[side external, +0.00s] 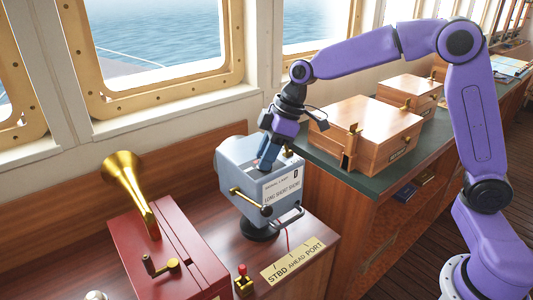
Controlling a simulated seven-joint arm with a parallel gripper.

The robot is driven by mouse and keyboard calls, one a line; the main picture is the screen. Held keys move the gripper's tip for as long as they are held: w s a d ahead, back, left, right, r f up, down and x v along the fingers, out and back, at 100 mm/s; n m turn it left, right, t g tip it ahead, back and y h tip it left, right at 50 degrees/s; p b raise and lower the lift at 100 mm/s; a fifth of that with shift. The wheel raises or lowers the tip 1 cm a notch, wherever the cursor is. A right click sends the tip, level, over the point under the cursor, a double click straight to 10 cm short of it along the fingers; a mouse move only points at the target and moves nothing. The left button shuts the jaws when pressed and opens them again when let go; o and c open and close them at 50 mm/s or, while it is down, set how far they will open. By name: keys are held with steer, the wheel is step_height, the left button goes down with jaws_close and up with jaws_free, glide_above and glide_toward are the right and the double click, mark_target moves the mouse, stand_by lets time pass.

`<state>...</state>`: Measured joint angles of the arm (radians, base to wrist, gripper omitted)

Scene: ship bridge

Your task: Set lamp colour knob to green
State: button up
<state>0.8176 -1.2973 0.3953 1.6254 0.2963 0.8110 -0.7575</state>
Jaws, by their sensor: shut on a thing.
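The signal lamp (243,165) is a pale grey-blue box on a dark round base. Its front carries a plate with the words "LONG SHORT SHORT" and a small black-on-white sign above. My gripper (268,160) points down onto the lamp's top and is shut on the colour knob there. The fingers hide the knob, so its colour setting cannot be read. A small dark fitting (288,151) shows on the top just right of the fingers. A lever with a brass end (235,190) and a dark knob crosses the lamp's front.
A red box with a brass horn (125,175) and crank stands at the front left. Wooden boxes (365,130) stand on the green-topped counter behind, on the right.

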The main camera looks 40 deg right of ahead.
steer(key=m, duration=0.2)
steer(key=m+t+h, duration=0.1)
steer(key=m, duration=0.2)
steer(key=shift+s+a+m+t, duration=0.15)
steer(key=shift+m+t, duration=0.15)
steer(key=m+h, duration=0.1)
steer(key=m, duration=0.2)
steer(key=m+h, duration=0.1)
steer(key=m, duration=0.1)
steer(key=shift+a+m+t, duration=0.1)
steer(key=shift+m+t, duration=0.3)
steer(key=shift+h, duration=0.3)
steer(key=o, duration=1.1)
steer(key=shift+c, duration=0.2)
steer(key=shift+r, duration=0.1)
steer(key=v, duration=1.7)
steer(key=shift+r, duration=0.2)
